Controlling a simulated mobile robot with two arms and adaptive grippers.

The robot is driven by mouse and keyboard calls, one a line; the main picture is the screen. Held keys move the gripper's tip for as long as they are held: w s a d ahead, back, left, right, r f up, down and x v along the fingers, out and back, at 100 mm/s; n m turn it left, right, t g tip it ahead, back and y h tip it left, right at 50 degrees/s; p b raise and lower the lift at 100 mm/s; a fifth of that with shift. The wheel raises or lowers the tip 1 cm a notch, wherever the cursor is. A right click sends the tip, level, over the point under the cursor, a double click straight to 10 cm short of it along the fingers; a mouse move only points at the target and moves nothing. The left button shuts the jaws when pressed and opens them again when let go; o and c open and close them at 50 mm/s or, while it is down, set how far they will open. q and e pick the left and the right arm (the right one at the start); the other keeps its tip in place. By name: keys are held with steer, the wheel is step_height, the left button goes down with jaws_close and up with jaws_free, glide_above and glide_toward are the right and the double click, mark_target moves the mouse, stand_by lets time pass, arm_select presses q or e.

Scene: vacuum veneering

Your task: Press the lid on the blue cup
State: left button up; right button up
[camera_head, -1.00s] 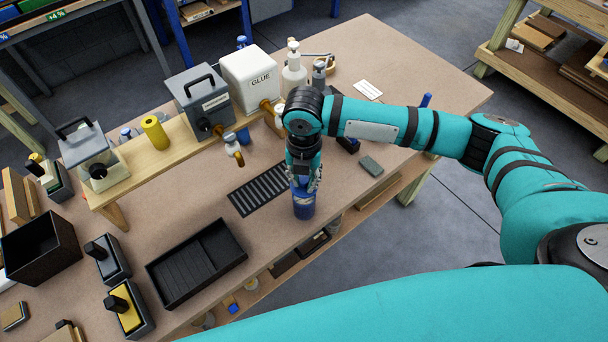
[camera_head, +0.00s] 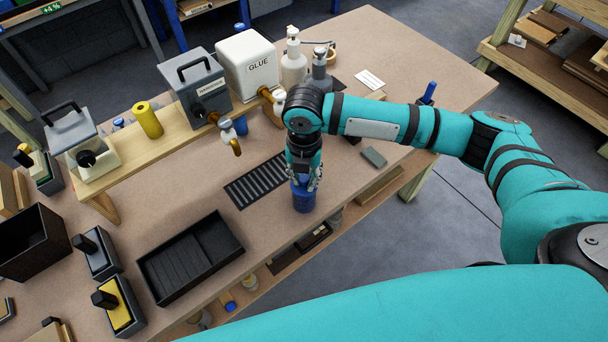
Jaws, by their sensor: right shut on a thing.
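The blue cup (camera_head: 304,203) stands near the front edge of the workbench, just right of the black slotted mat. My right gripper (camera_head: 304,184) points straight down over the cup, its fingers shut around a blue piece at the cup's top. This piece appears to be the lid; the fingers hide most of it. It looks to be at or very close to the cup's rim, but I cannot tell whether it is seated. My left gripper is out of view.
The slotted mat (camera_head: 257,180) lies left of the cup, and a black tray (camera_head: 191,258) is at the front. A wooden shelf (camera_head: 171,145) carries dispensers, including a white glue box (camera_head: 250,65). A grey block (camera_head: 373,157) lies to the right. The bench's right end is mostly clear.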

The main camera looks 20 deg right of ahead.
steer(key=shift+f, duration=0.3)
jaws_close()
stand_by(0.4)
steer(key=o, duration=0.9)
jaws_free()
steer(key=shift+c, duration=0.2)
